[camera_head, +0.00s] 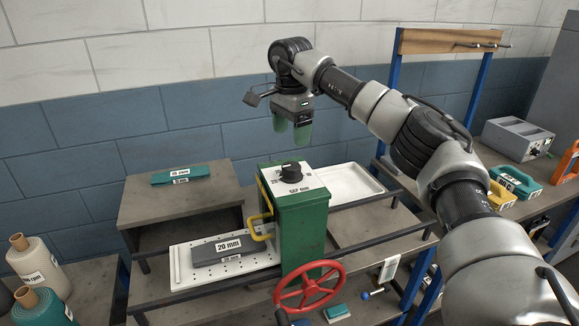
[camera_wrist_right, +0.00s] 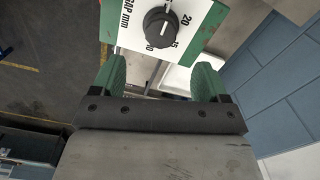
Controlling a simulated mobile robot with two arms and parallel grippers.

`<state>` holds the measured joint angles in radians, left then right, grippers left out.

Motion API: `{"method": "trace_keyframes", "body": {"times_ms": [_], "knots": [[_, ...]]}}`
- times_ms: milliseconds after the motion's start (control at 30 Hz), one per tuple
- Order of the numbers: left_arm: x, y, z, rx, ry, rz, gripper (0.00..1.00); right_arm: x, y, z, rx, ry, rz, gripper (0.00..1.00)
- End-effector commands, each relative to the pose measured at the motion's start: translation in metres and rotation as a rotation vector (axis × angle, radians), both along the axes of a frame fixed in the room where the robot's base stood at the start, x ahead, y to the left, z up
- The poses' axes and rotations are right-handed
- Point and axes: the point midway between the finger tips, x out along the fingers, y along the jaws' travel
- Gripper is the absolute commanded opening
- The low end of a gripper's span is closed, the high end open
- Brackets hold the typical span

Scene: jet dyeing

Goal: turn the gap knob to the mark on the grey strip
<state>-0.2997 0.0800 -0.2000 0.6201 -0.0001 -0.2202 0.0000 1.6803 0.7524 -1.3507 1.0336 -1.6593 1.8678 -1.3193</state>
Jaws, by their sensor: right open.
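The black gap knob (camera_head: 291,172) sits on a white dial plate (camera_head: 309,181) on top of the green machine housing (camera_head: 303,220). In the right wrist view, the knob (camera_wrist_right: 158,28) has a white pointer line, and the plate reads "GAP mm" with marks 10, 15 and 20. Which mark the line meets is hard to tell. The grey strip (camera_head: 203,256) lies on the perforated white tray left of the housing; its label reads "20 mm". My right gripper (camera_head: 291,131) is open and empty, green fingers pointing down, above and apart from the knob. My left gripper is not seen.
A red handwheel (camera_head: 309,287) and a yellow handle (camera_head: 259,227) stick out from the housing. An empty white tray (camera_head: 340,180) is behind it. A teal strip (camera_head: 178,176) lies on the left table. Fabric rolls (camera_head: 39,263) stand at far left. The air around the knob is clear.

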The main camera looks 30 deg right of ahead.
Motion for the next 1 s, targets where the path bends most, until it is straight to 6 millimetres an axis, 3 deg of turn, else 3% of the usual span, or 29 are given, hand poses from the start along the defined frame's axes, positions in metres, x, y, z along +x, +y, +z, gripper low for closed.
{"method": "trace_keyframes", "body": {"times_ms": [500, 933, 1000], "knots": [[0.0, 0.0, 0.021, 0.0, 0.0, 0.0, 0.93, 0.0, 0.002, -0.087, 0.004, 0.001, 0.002, 0.75], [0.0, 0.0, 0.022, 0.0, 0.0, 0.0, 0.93, 0.0, 0.002, -0.1, 0.005, -0.002, 0.002, 0.75], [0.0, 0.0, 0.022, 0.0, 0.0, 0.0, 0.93, 0.0, 0.002, -0.1, 0.005, -0.002, 0.002, 0.66]]}}
